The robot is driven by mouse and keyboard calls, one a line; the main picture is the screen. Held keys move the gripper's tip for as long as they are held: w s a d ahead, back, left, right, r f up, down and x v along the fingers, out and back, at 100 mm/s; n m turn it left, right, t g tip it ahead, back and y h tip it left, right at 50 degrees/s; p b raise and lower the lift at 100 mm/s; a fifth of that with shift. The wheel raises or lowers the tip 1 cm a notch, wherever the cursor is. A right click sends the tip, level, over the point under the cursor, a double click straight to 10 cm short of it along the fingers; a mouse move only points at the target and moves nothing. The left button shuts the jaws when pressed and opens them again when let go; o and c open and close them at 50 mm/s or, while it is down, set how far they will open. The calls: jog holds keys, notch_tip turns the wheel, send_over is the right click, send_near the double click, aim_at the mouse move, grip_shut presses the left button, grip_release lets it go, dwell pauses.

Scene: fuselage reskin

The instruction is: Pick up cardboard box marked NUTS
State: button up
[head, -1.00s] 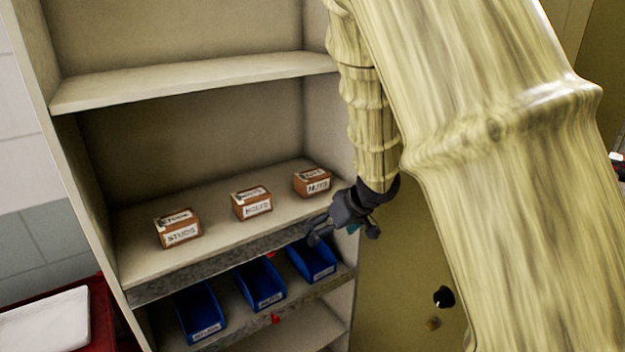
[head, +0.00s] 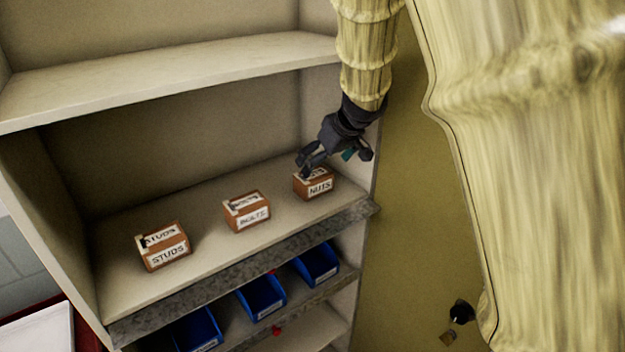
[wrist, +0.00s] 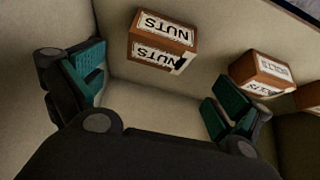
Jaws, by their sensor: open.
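The cardboard box marked NUTS (head: 315,184) is a small brown box with white labels, at the right end of the middle shelf. It also shows in the wrist view (wrist: 163,42), upper centre, ahead of and between my fingers. My gripper (head: 334,164) is just above and slightly right of the box in the head view, partly covering its top. In the wrist view my gripper (wrist: 155,92) has its two teal-padded fingers wide apart, with nothing between the pads. The box appears apart from the fingers.
The box marked BOLTS (head: 247,212) stands left of NUTS, also near my right-hand finger in the wrist view (wrist: 260,75). The STUDS box (head: 164,247) is further left. An upper shelf (head: 170,80) overhangs. Blue bins (head: 262,297) sit below. The cabinet's right wall is close to my gripper.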

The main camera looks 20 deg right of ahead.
aim_at(314, 174)
jog(key=x, duration=0.3)
jog(key=shift+w+d, duration=0.1)
jog(key=shift+w, duration=0.15)
jog(key=shift+f, duration=0.4)
jog(key=x, duration=0.3)
jog(key=shift+p, duration=0.4)
jog(key=shift+w+f, duration=0.3)
jog(key=shift+f, duration=0.2)
jog(key=shift+c, duration=0.2)
jog(key=c, duration=1)
jog(key=shift+c, duration=0.8)
